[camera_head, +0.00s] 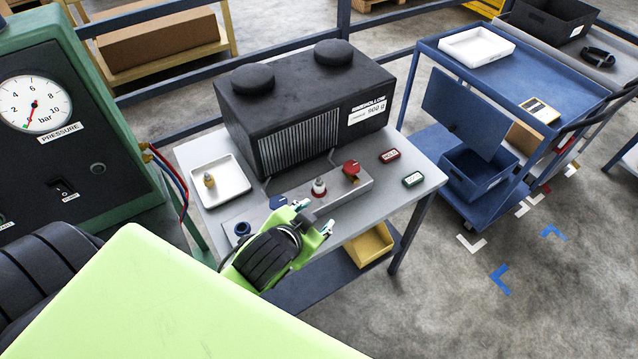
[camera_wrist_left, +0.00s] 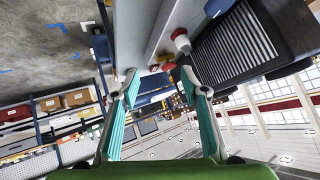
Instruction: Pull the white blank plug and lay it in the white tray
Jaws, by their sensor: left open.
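The white blank plug (camera_head: 319,186), with a red ring at its base, stands upright in the grey block (camera_head: 350,188) on the bench. In the left wrist view, a white and red piece that looks like the plug (camera_wrist_left: 181,40) shows just beyond the fingers. My left gripper (camera_head: 315,216) is open and empty, near the block's front edge and apart from the plug; its teal fingers also show in the left wrist view (camera_wrist_left: 160,82). A white tray (camera_head: 235,190) on the bench's left holds a small brass-coloured fitting. My right gripper is not in view.
A black ribbed unit (camera_head: 300,105) stands behind the block. A blue knob (camera_head: 278,201) and a red knob (camera_head: 351,168) flank the plug. Another white tray (camera_head: 476,47) lies on the blue trolley (camera_head: 440,52) at right. A green pressure panel (camera_head: 75,60) stands left.

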